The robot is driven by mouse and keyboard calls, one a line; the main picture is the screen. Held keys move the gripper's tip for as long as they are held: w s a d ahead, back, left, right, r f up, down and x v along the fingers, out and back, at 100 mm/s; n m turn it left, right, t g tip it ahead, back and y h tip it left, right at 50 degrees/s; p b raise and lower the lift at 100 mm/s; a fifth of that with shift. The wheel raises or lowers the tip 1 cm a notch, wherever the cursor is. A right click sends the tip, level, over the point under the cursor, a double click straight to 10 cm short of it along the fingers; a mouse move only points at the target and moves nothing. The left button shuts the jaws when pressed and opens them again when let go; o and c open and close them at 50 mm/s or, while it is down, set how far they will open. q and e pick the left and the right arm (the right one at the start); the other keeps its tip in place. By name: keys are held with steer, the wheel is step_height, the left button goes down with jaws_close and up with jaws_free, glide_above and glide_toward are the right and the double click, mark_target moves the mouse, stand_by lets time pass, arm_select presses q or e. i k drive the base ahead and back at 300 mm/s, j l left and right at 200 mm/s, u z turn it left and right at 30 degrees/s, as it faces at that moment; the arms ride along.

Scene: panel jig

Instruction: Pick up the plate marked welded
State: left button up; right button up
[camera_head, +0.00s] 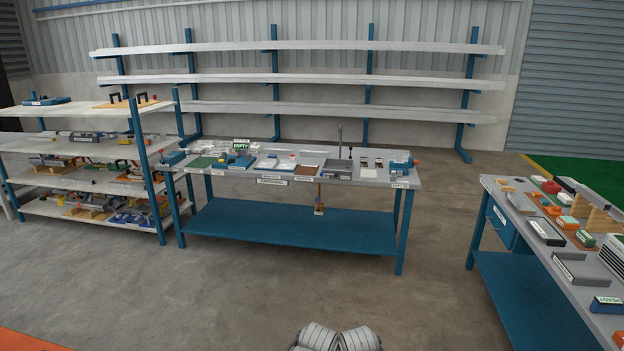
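I cannot make out a plate marked welded; most labels are too small to read. Small flat pieces and labelled spots lie on the middle workbench (232,186). A green sign there reads EMPTY (240,145). On the right bench, a blue block carries a label that seems to read READY (607,304). Neither gripper can be made out. Grey ribbed parts at the bottom centre edge look like my own.
A loaded shelf rack (141,155) stands at left, close to the middle bench. A long, empty-looking rack (300,79) lines the back wall. The right bench (482,186) holds several blocks and trays. Open concrete floor (200,290) lies in front and between the benches.

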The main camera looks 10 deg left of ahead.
mark_target(216, 151)
steer(key=i+l+u, duration=0.1)
steer(key=i, duration=1.55)
steer(key=i+j+u, duration=0.1)
steer(key=i+u, duration=0.7)
steer(key=i+l+u, duration=0.2)
steer(key=u, duration=0.2)
steer(key=i+j+u, duration=0.15)
steer(key=i+u, duration=1.05)
steer(key=i+z, duration=0.1)
steer(key=i, duration=0.85)
steer(key=i+j+z, duration=0.1)
steer(key=i, duration=0.8)
steer(key=i+z, duration=0.1)
steer(key=i, duration=0.65)
steer(key=i+z, duration=0.15)
steer(key=i, duration=0.55)
steer(key=i+z, duration=0.1)
steer(key=i, duration=0.65)
steer(key=i+j+z, duration=0.1)
steer(key=i, duration=0.6)
steer(key=z, duration=3.6)
